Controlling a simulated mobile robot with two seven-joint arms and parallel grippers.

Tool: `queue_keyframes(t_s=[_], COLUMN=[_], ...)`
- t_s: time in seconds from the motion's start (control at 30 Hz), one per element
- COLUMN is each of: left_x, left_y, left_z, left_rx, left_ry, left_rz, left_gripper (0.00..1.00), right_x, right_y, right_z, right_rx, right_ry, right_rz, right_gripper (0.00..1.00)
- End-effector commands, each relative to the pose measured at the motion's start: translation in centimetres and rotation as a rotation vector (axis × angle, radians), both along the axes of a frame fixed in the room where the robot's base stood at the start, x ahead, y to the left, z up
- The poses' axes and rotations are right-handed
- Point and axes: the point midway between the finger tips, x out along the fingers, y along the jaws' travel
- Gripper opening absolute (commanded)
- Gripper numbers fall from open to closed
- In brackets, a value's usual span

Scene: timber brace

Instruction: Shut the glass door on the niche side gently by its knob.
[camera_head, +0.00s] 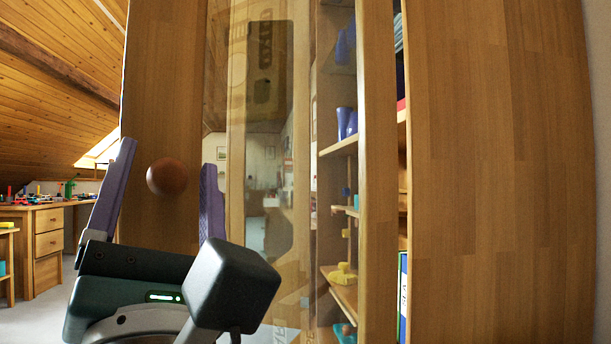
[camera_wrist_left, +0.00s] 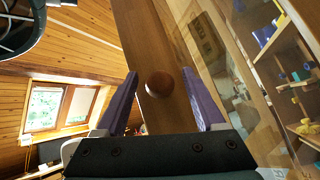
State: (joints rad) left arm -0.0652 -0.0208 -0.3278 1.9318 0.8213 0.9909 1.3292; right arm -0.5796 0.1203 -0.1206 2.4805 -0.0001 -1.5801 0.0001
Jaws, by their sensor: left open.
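The glass door has a wide wooden stile (camera_head: 160,70) and a see-through, reflecting glass pane (camera_head: 262,100); it appears to stand ajar. Its round reddish-brown knob (camera_head: 166,177) sits on the stile. The knob also shows in the left wrist view (camera_wrist_left: 159,84). My left gripper (camera_head: 168,158) is open, with one purple finger on each side of the knob and visible gaps between; it also shows in the left wrist view (camera_wrist_left: 160,74). I cannot tell whether the fingers reach fully around the knob in depth. My right gripper is not in view.
Shelves (camera_head: 340,148) with blue vases and small items show right of the pane. A large plain wooden panel (camera_head: 500,170) fills the right side. A wooden desk (camera_head: 45,235) with small colourful objects stands far left, with open floor before it.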

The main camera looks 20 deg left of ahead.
Motion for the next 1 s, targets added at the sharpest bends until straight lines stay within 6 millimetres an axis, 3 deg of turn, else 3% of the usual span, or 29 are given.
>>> queue_keyframes(t_s=[0.07,0.67,1.0], left_x=[-0.01,-0.01,-0.01], left_y=[-0.01,-0.03,-0.03], left_z=[-0.01,-0.05,-0.06], left_rx=[0.0,0.001,0.001], left_ry=[0.0,0.001,0.001], left_rz=[0.0,0.0,0.0], left_gripper=[0.68,0.0,0.0], right_x=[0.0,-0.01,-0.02], right_y=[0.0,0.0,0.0], right_z=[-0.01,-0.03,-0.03], right_rx=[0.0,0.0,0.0], right_ry=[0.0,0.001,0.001], right_rz=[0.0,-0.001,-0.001], right_gripper=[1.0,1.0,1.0])
